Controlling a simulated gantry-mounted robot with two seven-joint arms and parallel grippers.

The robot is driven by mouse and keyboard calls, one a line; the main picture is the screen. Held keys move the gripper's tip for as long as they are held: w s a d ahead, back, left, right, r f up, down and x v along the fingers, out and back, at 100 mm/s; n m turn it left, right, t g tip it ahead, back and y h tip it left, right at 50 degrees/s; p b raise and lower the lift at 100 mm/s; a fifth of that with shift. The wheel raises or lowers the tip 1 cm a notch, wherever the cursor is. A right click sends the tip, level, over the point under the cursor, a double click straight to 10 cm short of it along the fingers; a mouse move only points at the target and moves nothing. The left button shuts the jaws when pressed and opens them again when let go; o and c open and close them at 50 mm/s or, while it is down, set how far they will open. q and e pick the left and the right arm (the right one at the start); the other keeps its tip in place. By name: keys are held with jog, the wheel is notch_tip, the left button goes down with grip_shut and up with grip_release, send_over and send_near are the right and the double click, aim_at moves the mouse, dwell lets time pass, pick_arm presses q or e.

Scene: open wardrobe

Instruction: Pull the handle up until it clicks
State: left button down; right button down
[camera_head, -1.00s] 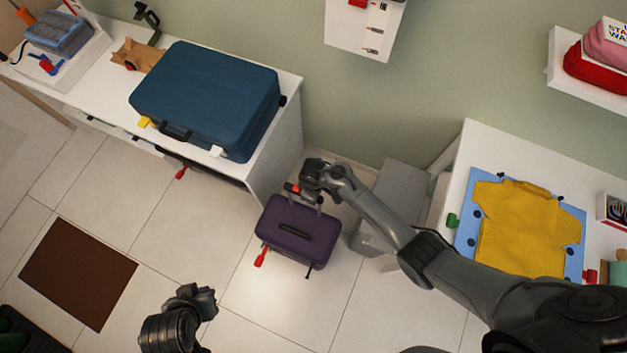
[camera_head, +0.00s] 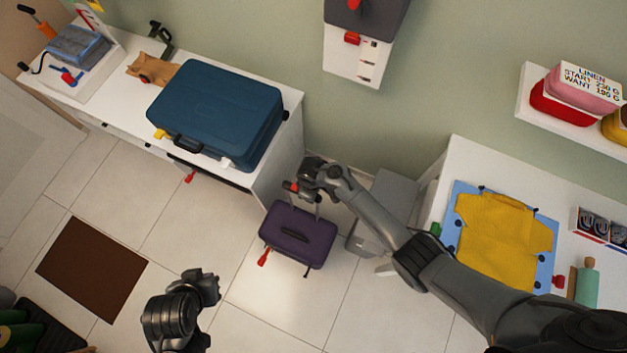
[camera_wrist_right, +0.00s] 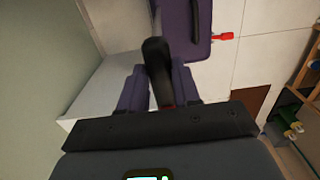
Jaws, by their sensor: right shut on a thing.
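A purple suitcase (camera_head: 298,236) stands on the tiled floor, with a dark carry grip on its upper face and a red tag at its lower left. My right gripper (camera_head: 304,189) is above its far edge, shut on the pull handle. In the right wrist view the dark handle bar (camera_wrist_right: 157,65) runs between the two fingers (camera_wrist_right: 158,88), and the purple suitcase (camera_wrist_right: 228,20) lies beyond. Thin rods show between gripper and suitcase; how far they extend is hard to tell. My left gripper (camera_head: 208,288) hangs empty over the floor at lower left; its jaw opening is unclear.
A blue suitcase (camera_head: 218,112) lies on the white bench (camera_head: 278,165) at upper left. A grey box (camera_head: 385,205) stands right of the purple suitcase, close under my right arm. A yellow garment (camera_head: 500,240) lies on the right table.

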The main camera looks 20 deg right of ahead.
jog(key=shift+w+a+r, duration=0.15)
jog(key=shift+w+r, duration=0.05)
jog(key=shift+r, duration=0.15)
jog(key=c, duration=0.9)
grip_release()
jog(key=shift+o, duration=0.5)
jog(key=shift+s+f, duration=0.15)
notch_tip(320, 180, up, 11)
jog(key=p, duration=0.1)
jog(key=shift+p, duration=0.3)
jog(key=shift+s+f, duration=0.1)
jog(key=shift+f, duration=0.05)
